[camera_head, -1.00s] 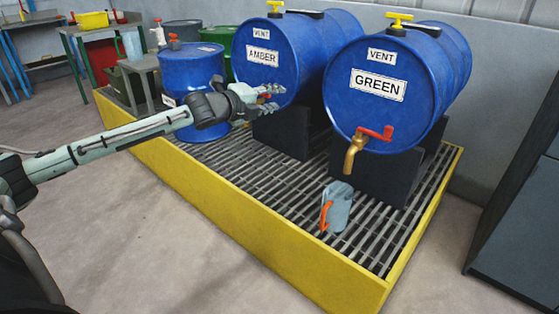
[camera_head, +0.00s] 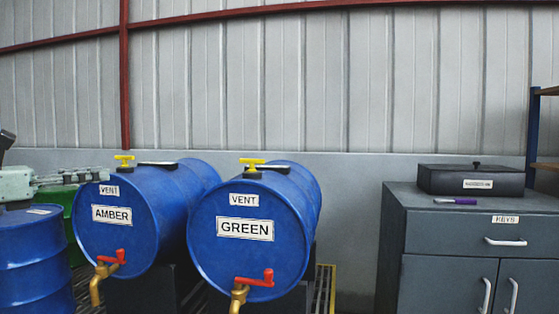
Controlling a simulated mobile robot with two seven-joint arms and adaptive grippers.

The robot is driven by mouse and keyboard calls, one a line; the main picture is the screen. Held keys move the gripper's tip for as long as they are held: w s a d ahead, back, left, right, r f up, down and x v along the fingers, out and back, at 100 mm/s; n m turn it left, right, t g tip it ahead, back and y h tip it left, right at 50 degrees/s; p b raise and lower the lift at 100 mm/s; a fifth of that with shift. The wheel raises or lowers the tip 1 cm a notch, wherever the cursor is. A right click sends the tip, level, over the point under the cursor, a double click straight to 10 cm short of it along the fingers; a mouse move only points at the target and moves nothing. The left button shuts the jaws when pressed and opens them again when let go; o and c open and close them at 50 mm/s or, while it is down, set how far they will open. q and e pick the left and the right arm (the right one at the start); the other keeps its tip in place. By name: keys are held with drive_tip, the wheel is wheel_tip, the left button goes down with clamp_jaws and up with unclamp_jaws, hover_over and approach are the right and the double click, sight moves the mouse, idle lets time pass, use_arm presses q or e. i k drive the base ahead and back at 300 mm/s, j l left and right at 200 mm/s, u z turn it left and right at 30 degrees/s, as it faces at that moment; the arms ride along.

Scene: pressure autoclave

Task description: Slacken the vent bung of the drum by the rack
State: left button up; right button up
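Two blue drums lie on dark cradles. The drum labelled GREEN (camera_head: 230,268) is on the right, nearer the shelving. The drum labelled AMBER (camera_head: 105,245) is to its left. A yellow T-shaped vent bung (camera_head: 253,163) sits on top of the GREEN drum, above its VENT label. A like yellow bung (camera_head: 124,160) sits on the AMBER drum. My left gripper (camera_head: 105,175) comes in at the left edge, beside the AMBER drum's front in the picture and apart from both bungs. It holds nothing visible; its finger gap is unclear edge-on. My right gripper is out of view.
Red-handled taps (camera_head: 255,279) stick out from the drum fronts. An upright blue drum (camera_head: 35,265) stands at left, a green one (camera_head: 65,200) behind it. A grey cabinet (camera_head: 440,255) with a dark box (camera_head: 470,180) and purple object stands right, beside blue-framed shelving (camera_head: 533,130).

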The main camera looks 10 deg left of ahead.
sight(252, 162)
drive_tip(key=j+z, duration=0.3)
drive_tip(key=j, duration=0.15)
drive_tip(key=i+j+z, duration=0.1)
drive_tip(key=j+z, duration=0.2)
drive_tip(key=j, duration=0.15)
drive_tip(key=j+z, duration=0.25)
drive_tip(key=j, duration=0.15)
drive_tip(key=k+j+z, duration=0.1)
drive_tip(key=j+z, duration=0.2)
drive_tip(key=j, duration=0.15)
drive_tip(key=k+j+z, duration=0.1)
drive_tip(key=j+z, duration=0.2)
drive_tip(key=k+j+z, duration=0.15)
drive_tip(key=j+z, duration=0.15)
drive_tip(key=j, duration=0.2)
drive_tip(key=k+j+z, duration=0.25)
drive_tip(key=i+j, duration=0.05)
drive_tip(key=j, duration=0.1)
